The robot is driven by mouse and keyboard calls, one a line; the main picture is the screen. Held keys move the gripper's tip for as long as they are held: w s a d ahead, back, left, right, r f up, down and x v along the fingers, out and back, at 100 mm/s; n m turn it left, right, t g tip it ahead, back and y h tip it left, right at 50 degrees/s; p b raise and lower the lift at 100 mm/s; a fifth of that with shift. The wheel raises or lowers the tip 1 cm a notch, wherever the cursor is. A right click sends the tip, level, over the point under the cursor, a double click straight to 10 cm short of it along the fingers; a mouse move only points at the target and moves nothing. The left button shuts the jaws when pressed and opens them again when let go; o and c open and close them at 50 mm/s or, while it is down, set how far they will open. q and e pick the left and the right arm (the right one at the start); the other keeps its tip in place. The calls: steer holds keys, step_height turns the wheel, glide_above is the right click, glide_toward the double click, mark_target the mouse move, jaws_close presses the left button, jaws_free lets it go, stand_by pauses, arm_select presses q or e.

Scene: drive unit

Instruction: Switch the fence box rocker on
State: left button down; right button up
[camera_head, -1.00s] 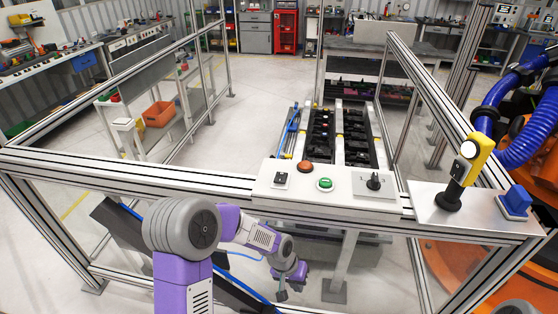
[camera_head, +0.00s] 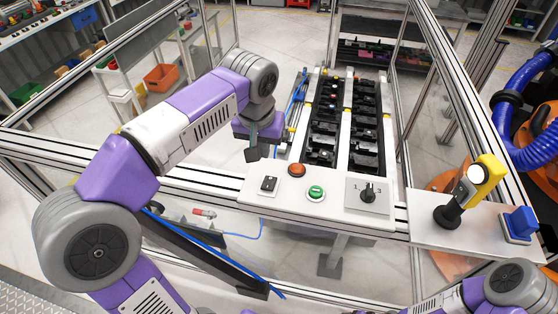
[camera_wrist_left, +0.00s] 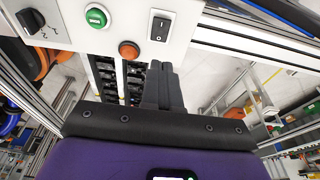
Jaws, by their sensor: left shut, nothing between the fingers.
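The fence box (camera_head: 330,206) is a white panel on the fence rail, and it also shows at the top of the left wrist view (camera_wrist_left: 190,38). Its black rocker (camera_head: 268,183) sits at the box's left end. In the left wrist view the rocker (camera_wrist_left: 160,25) shows as a black rectangle with white marks; I cannot tell its position. My left gripper (camera_head: 252,153) is above and left of the rocker in the head view. In the left wrist view its shut, empty fingers (camera_wrist_left: 160,67) point up toward the rocker, apart from it. My right gripper is out of view.
An orange-red button (camera_head: 296,170), a green button (camera_head: 316,192) and a rotary knob (camera_head: 368,192) share the box. A yellow handheld device (camera_head: 484,180) stands on a plate to the right. Fence rails and posts surround the box; a conveyor (camera_head: 345,120) lies beyond.

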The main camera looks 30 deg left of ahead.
mark_target(267, 187)
arm_select(q)
steer(key=x, duration=0.4)
steer(key=s+x, duration=0.1)
steer(key=x, duration=0.7)
steer(key=shift+s+d+f, duration=0.1)
steer(key=shift+s+f, duration=0.25)
steer(key=shift+f, duration=0.5)
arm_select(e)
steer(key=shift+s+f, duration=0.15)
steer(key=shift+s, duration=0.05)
arm_select(q)
steer(key=shift+b, duration=0.3)
